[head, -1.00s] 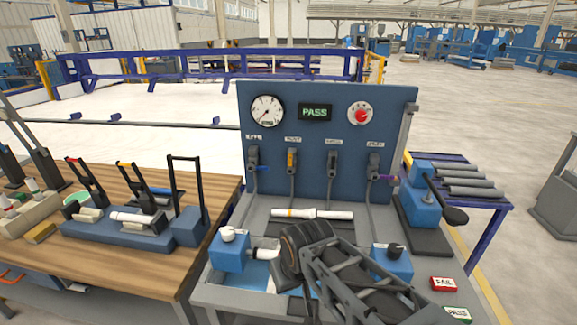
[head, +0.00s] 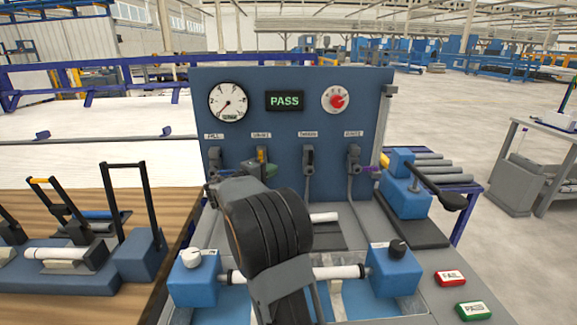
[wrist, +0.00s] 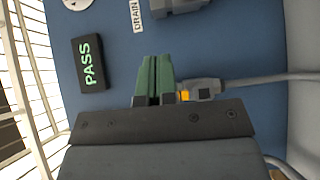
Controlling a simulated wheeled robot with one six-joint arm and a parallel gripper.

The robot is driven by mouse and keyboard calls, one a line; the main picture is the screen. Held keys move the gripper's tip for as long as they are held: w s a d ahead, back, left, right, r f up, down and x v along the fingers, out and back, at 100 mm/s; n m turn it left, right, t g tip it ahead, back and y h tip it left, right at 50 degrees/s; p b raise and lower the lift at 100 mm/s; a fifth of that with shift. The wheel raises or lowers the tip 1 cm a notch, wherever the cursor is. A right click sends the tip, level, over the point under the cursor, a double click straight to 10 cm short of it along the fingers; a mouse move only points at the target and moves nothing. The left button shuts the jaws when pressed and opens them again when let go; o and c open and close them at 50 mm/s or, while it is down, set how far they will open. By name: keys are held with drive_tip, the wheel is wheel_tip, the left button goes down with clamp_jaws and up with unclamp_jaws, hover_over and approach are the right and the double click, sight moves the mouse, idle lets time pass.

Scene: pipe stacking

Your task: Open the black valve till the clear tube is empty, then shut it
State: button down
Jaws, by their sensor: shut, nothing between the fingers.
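The black valve (head: 308,160) is on the blue panel under the DRAIN label. Its dark body also shows at the top edge of the wrist view (wrist: 178,6). My gripper (wrist: 157,62) is shut and empty, its green fingertips together before the panel. In the head view the fingertips (head: 268,170) are at the yellow-handled valve (head: 261,155), left of the black valve. In the wrist view that valve's yellow part (wrist: 185,96) is right beside the fingers; I cannot tell whether they touch.
A round gauge (head: 229,101), a PASS display (head: 285,101) and a red dial (head: 336,100) top the panel. A purple-handled valve (head: 354,160) is farther right. Another white tube (head: 323,217) lies behind my arm. FAIL (head: 450,278) and PASS (head: 474,310) buttons are front right.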

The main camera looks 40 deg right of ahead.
drive_tip(key=p, duration=0.2)
approach(310, 162)
drive_tip(key=w+d+r, duration=0.2)
drive_tip(key=w+d, duration=0.2)
drive_tip(key=w, duration=0.1)
drive_tip(key=shift+s+d+f, duration=0.2)
drive_tip(key=shift+s+d, duration=1.3)
